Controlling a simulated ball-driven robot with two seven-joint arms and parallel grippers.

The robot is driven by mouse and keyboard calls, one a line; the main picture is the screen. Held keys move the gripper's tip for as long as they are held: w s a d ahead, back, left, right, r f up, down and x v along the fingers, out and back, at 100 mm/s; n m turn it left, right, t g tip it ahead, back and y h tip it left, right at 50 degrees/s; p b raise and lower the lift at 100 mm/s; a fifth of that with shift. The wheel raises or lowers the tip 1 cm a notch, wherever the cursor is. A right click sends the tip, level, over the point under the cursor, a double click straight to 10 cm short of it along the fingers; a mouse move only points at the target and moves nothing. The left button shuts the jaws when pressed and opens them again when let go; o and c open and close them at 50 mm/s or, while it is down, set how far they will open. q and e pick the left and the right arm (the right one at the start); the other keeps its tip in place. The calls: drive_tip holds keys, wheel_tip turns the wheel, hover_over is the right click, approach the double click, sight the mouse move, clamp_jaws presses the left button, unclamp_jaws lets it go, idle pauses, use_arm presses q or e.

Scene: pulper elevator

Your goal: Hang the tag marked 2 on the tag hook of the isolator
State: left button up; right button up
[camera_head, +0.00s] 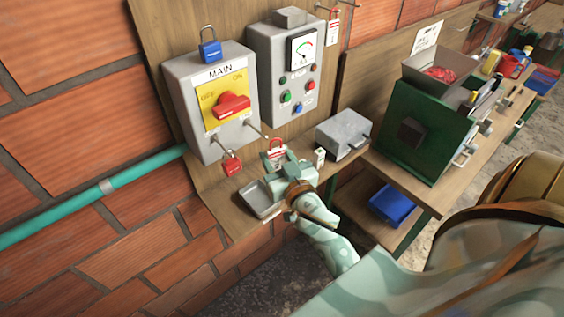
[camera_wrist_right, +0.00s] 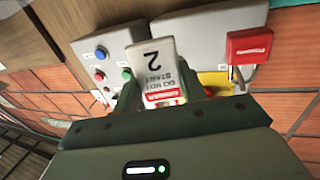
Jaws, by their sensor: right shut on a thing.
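The isolator (camera_head: 192,88) is a grey box on the board, marked MAIN, with a red handle (camera_head: 232,105) on a yellow plate. A thin metal hook (camera_head: 257,132) sticks out from its lower right front. My right gripper (camera_head: 283,167) is shut on the white and red tag marked 2 (camera_wrist_right: 152,62), just below and right of that hook. The tag also shows in the head view (camera_head: 275,153), its top close to the hook's end. I cannot tell whether they touch. My left gripper is not in view.
A red padlock (camera_head: 231,166) hangs under the isolator, a blue padlock (camera_head: 210,50) on top. A control box (camera_head: 262,58) is to the right. A grey tray (camera_head: 262,203), small white item (camera_head: 319,157) and grey box (camera_head: 343,130) crowd the shelf around my gripper.

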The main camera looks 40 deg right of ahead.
drive_tip(key=shift+w+a+f+b, duration=0.1)
drive_tip(key=shift+w+f+b, duration=0.15)
drive_tip(key=shift+w, duration=0.6)
drive_tip(key=shift+w+a+f+b, duration=0.15)
drive_tip(key=shift+w+b, duration=0.2)
drive_tip(key=shift+w, duration=0.5)
drive_tip(key=shift+w+d+f+b, duration=0.1)
drive_tip(key=shift+w+f+b, duration=0.15)
drive_tip(key=shift+w, duration=0.6)
drive_tip(key=o, duration=1.1)
drive_tip(key=shift+c, duration=0.2)
